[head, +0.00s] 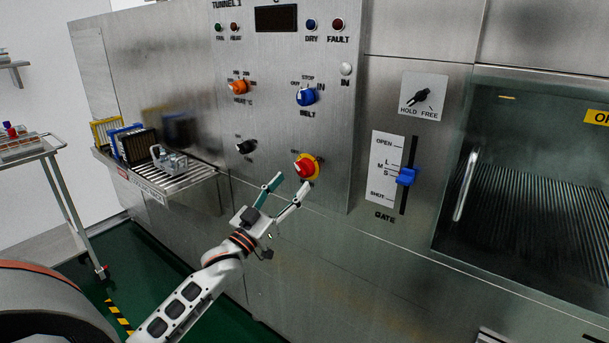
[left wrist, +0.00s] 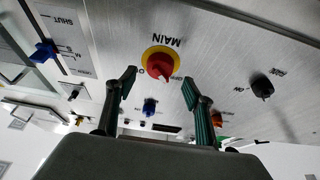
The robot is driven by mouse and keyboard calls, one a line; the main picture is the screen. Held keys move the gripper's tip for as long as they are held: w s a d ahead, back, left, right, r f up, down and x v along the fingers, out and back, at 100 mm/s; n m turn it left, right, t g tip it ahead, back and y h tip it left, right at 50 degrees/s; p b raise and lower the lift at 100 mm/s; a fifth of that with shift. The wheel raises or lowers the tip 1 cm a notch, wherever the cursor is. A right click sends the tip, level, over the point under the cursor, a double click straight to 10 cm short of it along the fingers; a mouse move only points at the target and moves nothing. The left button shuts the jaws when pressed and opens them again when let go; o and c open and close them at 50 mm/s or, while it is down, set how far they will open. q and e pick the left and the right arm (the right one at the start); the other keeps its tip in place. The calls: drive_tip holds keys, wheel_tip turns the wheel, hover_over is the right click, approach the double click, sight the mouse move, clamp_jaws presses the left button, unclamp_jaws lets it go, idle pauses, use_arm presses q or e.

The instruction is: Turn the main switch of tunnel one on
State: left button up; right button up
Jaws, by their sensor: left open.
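The main switch (head: 305,167) is a red knob on a yellow round plate, low on the steel panel marked TUNNEL 1. In the left wrist view the main switch (left wrist: 160,64) lies beyond and between the fingertips, with MAIN lettered beside it upside down. My left gripper (head: 289,184) is open and empty, just below and left of the switch in the head view. Its fingers (left wrist: 158,92) point toward the panel and appear apart from the knob. The exact gap cannot be told. My right gripper is not in view.
A black knob (head: 245,147), orange heat knob (head: 238,87) and blue belt knob (head: 306,96) sit near the switch. A blue gate slider (head: 406,177) is to the right. A rack shelf (head: 170,186) juts out at left, beside a trolley (head: 62,150).

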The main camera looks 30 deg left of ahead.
sight(300, 174)
use_arm(q)
drive_tip(key=shift+x, duration=2.4)
drive_tip(key=shift+f, duration=0.1)
drive_tip(key=c, duration=1.1)
